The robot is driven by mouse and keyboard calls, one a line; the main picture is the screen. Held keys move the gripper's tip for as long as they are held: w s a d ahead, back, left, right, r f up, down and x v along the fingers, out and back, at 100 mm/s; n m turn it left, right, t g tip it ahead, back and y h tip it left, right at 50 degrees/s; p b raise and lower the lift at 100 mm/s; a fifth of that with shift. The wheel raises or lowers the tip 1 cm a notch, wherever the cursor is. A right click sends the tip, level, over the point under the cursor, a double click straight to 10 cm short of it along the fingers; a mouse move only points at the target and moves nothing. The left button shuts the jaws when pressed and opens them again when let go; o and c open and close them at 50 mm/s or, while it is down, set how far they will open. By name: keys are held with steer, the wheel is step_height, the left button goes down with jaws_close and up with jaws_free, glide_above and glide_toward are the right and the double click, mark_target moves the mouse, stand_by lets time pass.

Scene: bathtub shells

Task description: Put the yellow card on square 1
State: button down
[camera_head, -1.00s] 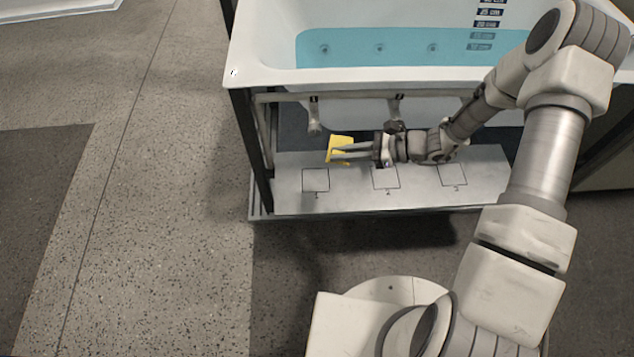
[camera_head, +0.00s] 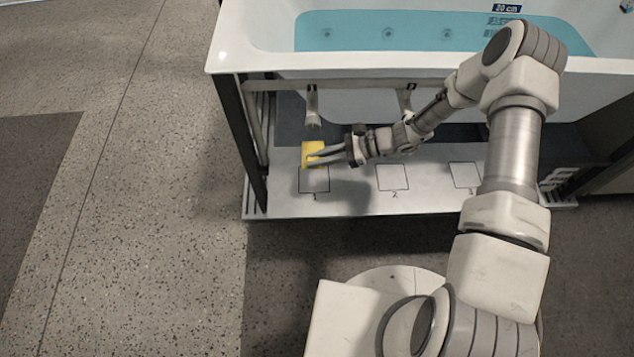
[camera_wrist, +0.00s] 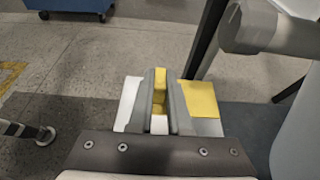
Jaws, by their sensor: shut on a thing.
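The yellow card (camera_head: 311,150) is held in my gripper (camera_head: 312,157), which is shut on it. In the head view the card overlaps the upper part of square 1 (camera_head: 314,184), the outlined square at the left end of the pale shelf under the tub. The card's height above the shelf is hard to tell. In the wrist view the yellow card (camera_wrist: 201,98) shows between and to the right of the gripper fingers (camera_wrist: 160,95). The fingers hide part of the card.
Square 2 (camera_head: 392,178) and square 3 (camera_head: 466,175) are bare, to the right on the shelf (camera_head: 350,207). The tub rim (camera_head: 300,67) is above. A dark frame post (camera_head: 252,160) stands left of square 1, and a grey tub foot (camera_head: 312,105) hangs behind the card.

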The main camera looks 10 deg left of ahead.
mark_target(318, 189)
step_height(318, 189, down, 13)
steer(key=b, duration=0.4)
steer(key=shift+r, duration=0.2)
steer(key=shift+f+b, duration=0.25)
steer(key=shift+b, duration=0.05)
steer(key=c, duration=0.9)
jaws_free()
steer(key=shift+r, duration=0.15)
steer(key=shift+o, duration=0.2)
steer(key=shift+r, duration=0.1)
steer(key=shift+w+d+r+p, duration=0.1)
steer(key=shift+d+r+p, duration=0.1)
steer(key=shift+p, duration=0.2)
steer(key=p+v, duration=0.2)
steer(key=v, duration=0.9)
steer(key=shift+d, duration=0.35)
